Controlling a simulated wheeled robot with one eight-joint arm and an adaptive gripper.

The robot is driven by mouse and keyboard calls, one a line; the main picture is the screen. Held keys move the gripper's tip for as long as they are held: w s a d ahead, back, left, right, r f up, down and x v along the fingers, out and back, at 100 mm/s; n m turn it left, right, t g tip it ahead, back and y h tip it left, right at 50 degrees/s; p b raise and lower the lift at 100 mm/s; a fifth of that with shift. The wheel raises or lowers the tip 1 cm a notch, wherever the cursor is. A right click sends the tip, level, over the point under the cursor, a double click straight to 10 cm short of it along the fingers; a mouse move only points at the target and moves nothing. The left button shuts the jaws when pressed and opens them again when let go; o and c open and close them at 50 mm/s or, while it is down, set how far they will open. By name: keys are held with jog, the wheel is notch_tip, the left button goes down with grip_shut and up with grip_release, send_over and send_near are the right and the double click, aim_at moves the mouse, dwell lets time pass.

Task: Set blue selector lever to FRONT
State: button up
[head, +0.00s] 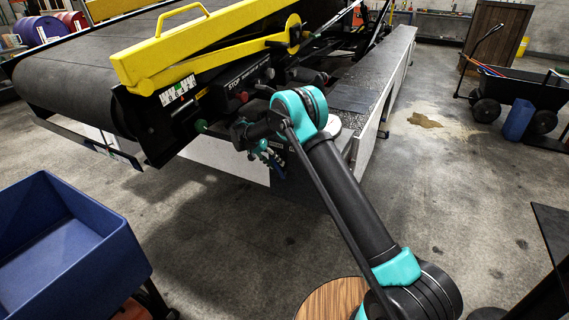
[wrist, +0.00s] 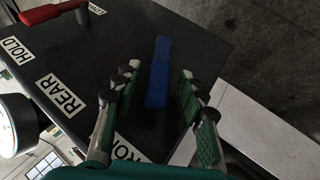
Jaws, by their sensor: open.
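The blue selector lever (wrist: 159,72) shows in the wrist view as a blue bar over a dark panel (wrist: 120,50). It lies between the two fingers of my open gripper (wrist: 158,80), with a visible gap on each side. A REAR label (wrist: 61,96) is left of the lever. A label reading "RON" (wrist: 128,152), likely FRONT, is below it, partly hidden by my gripper. In the head view my gripper (head: 268,158) hangs beside the loader's side panel; the lever cannot be made out there.
In the wrist view a red handle (wrist: 50,12) and a HOLD label (wrist: 14,48) are at upper left, and a round white gauge (wrist: 14,125) at left. In the head view a yellow arm (head: 205,45) spans the belt loader above. A blue bin (head: 75,250) stands at lower left.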

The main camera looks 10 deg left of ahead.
aim_at(282, 173)
jog(key=shift+d, duration=0.1)
